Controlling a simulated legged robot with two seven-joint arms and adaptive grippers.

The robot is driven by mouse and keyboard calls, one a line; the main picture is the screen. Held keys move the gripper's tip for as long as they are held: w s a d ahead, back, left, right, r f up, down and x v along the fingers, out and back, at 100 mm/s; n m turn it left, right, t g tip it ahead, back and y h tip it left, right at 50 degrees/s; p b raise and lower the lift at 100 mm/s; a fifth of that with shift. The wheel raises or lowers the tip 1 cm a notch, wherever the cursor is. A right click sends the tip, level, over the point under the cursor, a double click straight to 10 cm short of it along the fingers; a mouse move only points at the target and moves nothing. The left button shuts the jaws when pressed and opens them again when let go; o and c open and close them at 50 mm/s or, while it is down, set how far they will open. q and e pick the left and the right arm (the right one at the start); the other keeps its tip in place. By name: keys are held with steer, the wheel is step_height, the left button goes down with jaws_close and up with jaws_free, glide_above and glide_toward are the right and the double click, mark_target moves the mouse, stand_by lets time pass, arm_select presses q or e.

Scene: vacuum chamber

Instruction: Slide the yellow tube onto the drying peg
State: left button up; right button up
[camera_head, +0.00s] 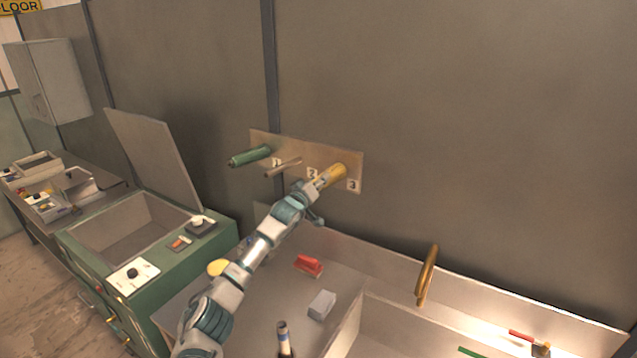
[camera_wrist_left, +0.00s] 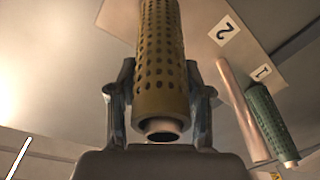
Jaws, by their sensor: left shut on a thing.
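The yellow perforated tube (camera_head: 334,174) is in my left gripper (camera_head: 318,188) at the wall board (camera_head: 347,160), between labels 2 and 3. The left wrist view shows the tube (camera_wrist_left: 162,65) between the two fingers (camera_wrist_left: 160,98), its far end toward the board. A pale hollow ring shows at the tube's near end; I cannot tell whether a peg is inside. A bare peg (camera_head: 284,167) stands between labels 1 and 2 and also shows in the wrist view (camera_wrist_left: 240,105). A green tube (camera_head: 250,157) sits on the board's left side. My right gripper is not in view.
Below the board, a bench (camera_head: 262,297) carries a red object (camera_head: 309,264) and a grey block (camera_head: 322,304). A brass-coloured upright loop (camera_head: 427,275) stands farther right. A green open-lidded chest (camera_head: 150,251) is at left. The wall right of the board is clear.

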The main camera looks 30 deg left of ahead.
arm_select(q)
steer(key=shift+s+r, duration=0.1)
steer(key=shift+r, duration=0.05)
steer(key=shift+a, duration=0.1)
steer(key=shift+w, duration=0.25)
steer(key=o, duration=1.3)
steer(key=shift+f, duration=0.2)
steer(key=shift+r, duration=0.1)
steer(key=shift+s, duration=0.6)
steer(key=s, duration=1)
steer(key=shift+s, duration=0.35)
